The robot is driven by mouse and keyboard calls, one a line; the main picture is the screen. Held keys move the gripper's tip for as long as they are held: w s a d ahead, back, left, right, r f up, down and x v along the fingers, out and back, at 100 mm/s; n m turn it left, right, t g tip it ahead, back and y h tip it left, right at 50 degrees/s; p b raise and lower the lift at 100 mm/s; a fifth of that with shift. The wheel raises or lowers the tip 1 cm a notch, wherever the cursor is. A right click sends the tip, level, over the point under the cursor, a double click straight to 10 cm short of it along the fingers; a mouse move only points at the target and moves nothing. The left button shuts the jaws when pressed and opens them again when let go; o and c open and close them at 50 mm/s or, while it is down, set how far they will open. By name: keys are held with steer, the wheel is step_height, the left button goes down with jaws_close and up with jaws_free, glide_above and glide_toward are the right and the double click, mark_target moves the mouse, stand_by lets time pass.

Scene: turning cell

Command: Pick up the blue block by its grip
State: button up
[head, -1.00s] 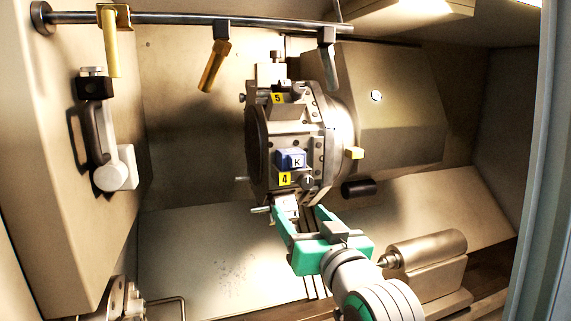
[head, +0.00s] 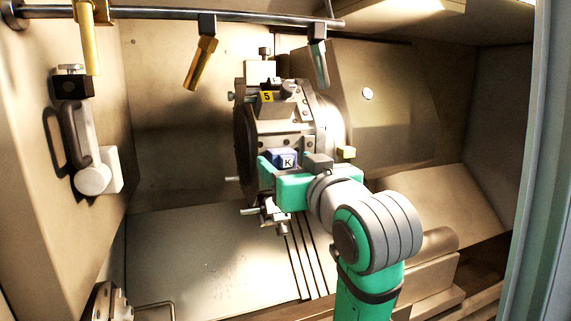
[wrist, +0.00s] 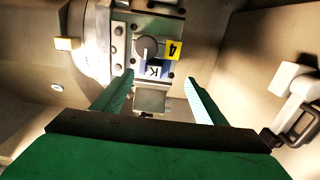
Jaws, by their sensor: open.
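The blue block (head: 281,156), with a white face marked K, is seated on the turret (head: 243,130). In the wrist view the blue block (wrist: 139,69) appears upside down, beside the yellow 4 plate (wrist: 174,50). My gripper (head: 284,152) is open in front of the block, and its green body hides the block's lower part and the 4 plate in the head view. In the wrist view my gripper's fingers (wrist: 159,77) stand apart to either side of the block, with visible gaps. Whether they reach its depth I cannot tell. I cannot make out the grip clearly.
The yellow 5 plate (head: 267,97) and more turret fittings are above the block. A yellow piece (head: 346,153) juts out at the turret's right. A rail (head: 150,13) with hanging handles crosses the top. A black-and-white handled fixture (head: 92,178) is on the left wall.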

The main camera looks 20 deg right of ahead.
mark_target(288, 159)
steer(key=w, duration=0.2)
steer(key=w+d, duration=0.1)
steer(key=w, duration=0.1)
steer(key=shift+w, duration=0.6)
